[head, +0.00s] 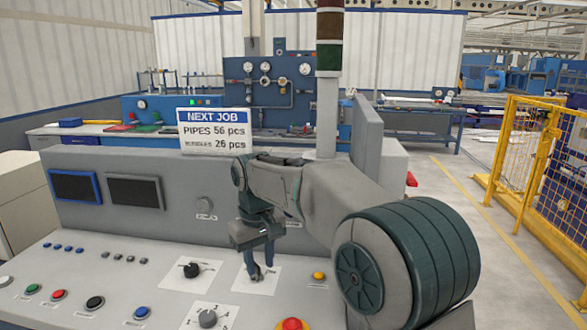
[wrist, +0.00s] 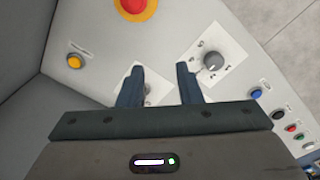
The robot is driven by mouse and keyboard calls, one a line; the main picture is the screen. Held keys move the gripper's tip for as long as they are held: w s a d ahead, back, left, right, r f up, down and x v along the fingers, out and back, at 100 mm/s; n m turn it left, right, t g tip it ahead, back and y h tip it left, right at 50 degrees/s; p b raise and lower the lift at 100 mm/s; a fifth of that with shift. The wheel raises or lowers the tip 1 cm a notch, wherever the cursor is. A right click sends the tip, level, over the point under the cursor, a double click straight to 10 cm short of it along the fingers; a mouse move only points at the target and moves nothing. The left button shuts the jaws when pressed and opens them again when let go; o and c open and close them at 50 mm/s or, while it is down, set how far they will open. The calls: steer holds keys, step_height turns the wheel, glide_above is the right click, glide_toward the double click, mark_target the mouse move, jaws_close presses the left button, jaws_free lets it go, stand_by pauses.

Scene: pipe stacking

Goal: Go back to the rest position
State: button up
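My gripper (head: 260,272) hangs low over the sloping control panel (head: 120,285), with its fingers pointing down at a white plate (head: 243,284) on the panel. In the wrist view the two fingers of my gripper (wrist: 160,70) stand apart, and nothing is clamped between them. Part of the white plate (wrist: 126,72) shows behind the left finger, with a small grey shape between the fingers that I cannot make out fully. I cannot tell whether the fingertips touch anything. My arm reaches in from the lower right in the head view.
A red emergency stop (head: 292,324) and a yellow button (head: 318,276) lie near my arm. A black knob (head: 192,270) and a numbered rotary knob (head: 207,318) are to the left. Behind stands an upright console with a "NEXT JOB" sign (head: 215,131). Yellow fencing (head: 535,150) is at the right.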

steer(key=s+d+f+m+t, duration=0.1)
steer(key=s+d+f+m, duration=0.1)
steer(key=s+d, duration=0.9)
steer(key=s+d+f+m+t, duration=0.1)
steer(key=s+d+f+m, duration=0.2)
steer(key=s+d, duration=0.8)
steer(key=shift+s+d+f+m+t, duration=0.2)
steer(key=shift+s+f+m+t, duration=0.15)
steer(key=shift+s+m, duration=0.55)
steer(key=shift+o, duration=0.5)
steer(key=shift+w, duration=0.15)
